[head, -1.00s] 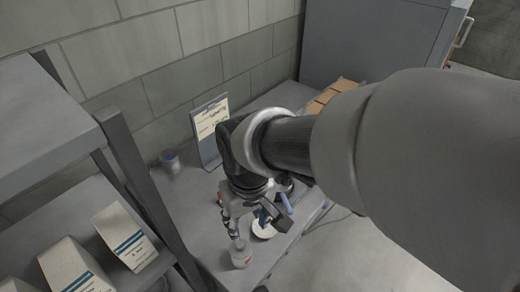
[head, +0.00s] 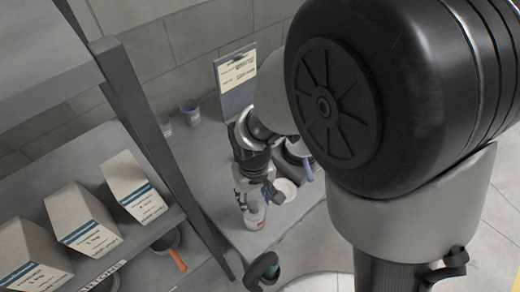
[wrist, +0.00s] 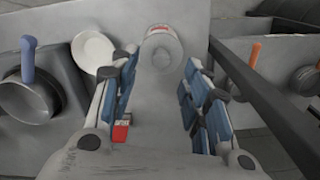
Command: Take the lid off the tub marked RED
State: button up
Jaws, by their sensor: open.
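A small pale tub with a light round lid (wrist: 160,50) stands on the grey bench, beyond my fingertips in the wrist view. A red band shows on it, but its writing is too small to read. My gripper (wrist: 160,66) is open, its blue-padded fingers spread to either side of the line to the tub, with nothing between them. In the head view the tub (head: 255,220) stands just below my gripper (head: 252,199), which partly covers it. I cannot tell whether a finger touches it. A small red block (wrist: 121,128) lies beside my left finger.
A white dish (wrist: 93,50) and a pot with a blue handle (wrist: 30,95) are left of the tub in the wrist view. A dark shelf post (wrist: 255,85) runs on the right. A clipboard (head: 238,78) and a small cup (head: 190,113) stand at the back.

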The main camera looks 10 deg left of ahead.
aim_at(254, 208)
jog(key=shift+a+f+b, duration=0.1)
jog(key=shift+f+b, duration=1.15)
jog(key=shift+f, duration=1.8)
jog(key=shift+r, duration=0.1)
jog(key=shift+c, duration=0.4)
jog(key=c, duration=0.8)
